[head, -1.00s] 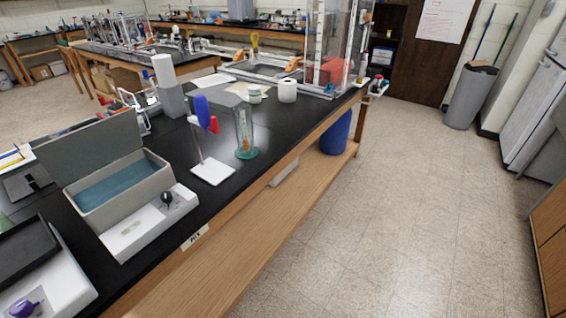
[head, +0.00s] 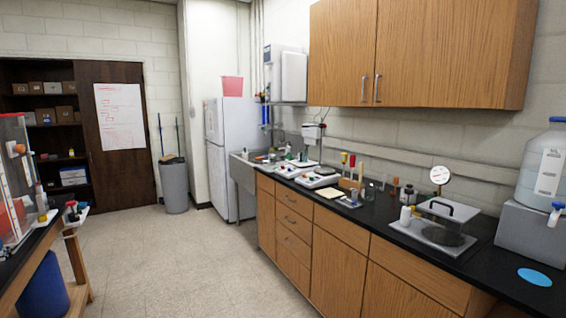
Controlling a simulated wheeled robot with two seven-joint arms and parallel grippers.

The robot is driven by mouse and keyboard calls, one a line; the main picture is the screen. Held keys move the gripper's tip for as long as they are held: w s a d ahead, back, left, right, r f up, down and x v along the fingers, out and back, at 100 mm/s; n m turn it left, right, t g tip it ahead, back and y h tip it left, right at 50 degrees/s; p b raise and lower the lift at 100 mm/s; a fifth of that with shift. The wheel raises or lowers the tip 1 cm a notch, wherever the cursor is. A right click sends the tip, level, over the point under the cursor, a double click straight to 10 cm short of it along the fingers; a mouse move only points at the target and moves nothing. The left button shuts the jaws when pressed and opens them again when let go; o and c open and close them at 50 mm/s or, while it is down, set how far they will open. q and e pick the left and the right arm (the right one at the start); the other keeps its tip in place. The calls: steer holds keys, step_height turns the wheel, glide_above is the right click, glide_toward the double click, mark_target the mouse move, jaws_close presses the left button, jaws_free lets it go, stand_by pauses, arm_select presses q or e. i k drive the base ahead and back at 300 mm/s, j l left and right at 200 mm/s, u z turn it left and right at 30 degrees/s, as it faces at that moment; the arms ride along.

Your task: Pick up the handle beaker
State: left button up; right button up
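I cannot make out a beaker with a handle for certain. A small clear glass vessel (head: 369,191) stands on the right-hand counter, near the wall; it is too small to tell whether it has a handle. Neither of my grippers is in the head view.
The black counter (head: 380,212) over wooden drawers runs along the right wall. A fridge (head: 229,150) and bin (head: 174,185) stand behind. The floor (head: 165,260) between benches is clear.

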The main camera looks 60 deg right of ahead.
mark_target(303, 154)
steer(key=z, duration=2.3)
steer(key=u, duration=3.15)
steer(key=l+z, duration=0.2)
steer(key=z, duration=0.2)
steer(key=l+z, duration=0.15)
steer(key=z, duration=0.25)
steer(key=i+l+z, duration=0.15)
steer(key=z, duration=0.25)
steer(key=i+l+z, duration=0.1)
steer(key=z, duration=0.3)
